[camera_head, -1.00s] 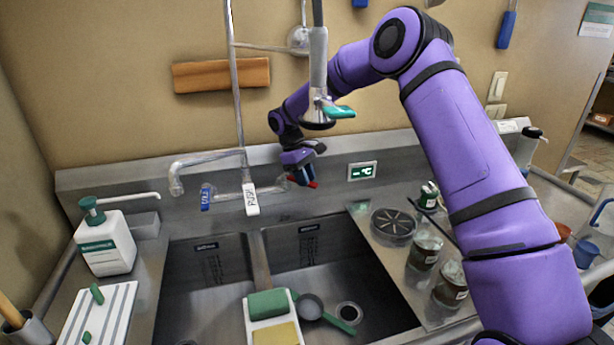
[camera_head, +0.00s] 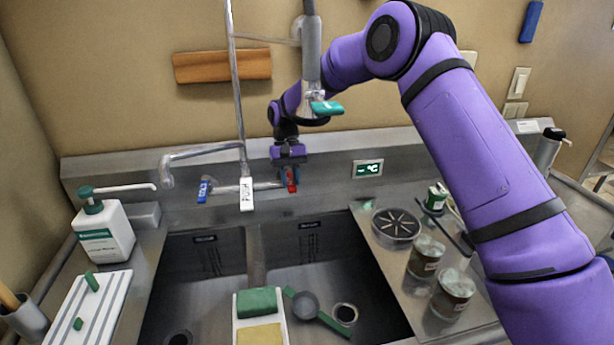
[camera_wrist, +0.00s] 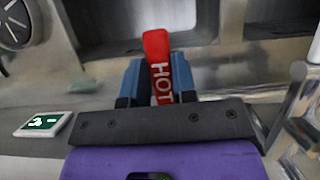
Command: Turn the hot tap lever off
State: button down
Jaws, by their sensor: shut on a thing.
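The hot tap lever (camera_wrist: 158,62) is red with white HOT lettering and sits between my gripper's two blue fingers in the wrist view. In the head view the red lever (camera_head: 292,180) hangs down at the right end of the tap's crossbar. My gripper (camera_head: 288,178) is shut on it, with the purple wrist just above. The gripper also shows in the wrist view (camera_wrist: 160,82). The blue cold lever (camera_head: 203,189) hangs at the left end of the crossbar. The tap spout (camera_head: 190,157) reaches out to the left above the sink.
A white PUSH tag (camera_head: 246,194) hangs beside the hot lever. A spray head with a green lever (camera_head: 326,108) hangs in front of my arm. A small display (camera_head: 367,169) is on the backsplash at right. Jars (camera_head: 425,257) stand on the right drainboard.

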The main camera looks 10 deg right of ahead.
aim_at(288, 175)
jog(key=shift+a+m, duration=0.15)
jog(key=shift+m, duration=0.15)
jog(key=c, duration=0.9)
grip_release()
jog(key=shift+r, duration=0.1)
jog(key=v, duration=1)
jog(key=shift+w+r, duration=0.15)
jog(key=shift+r, duration=0.15)
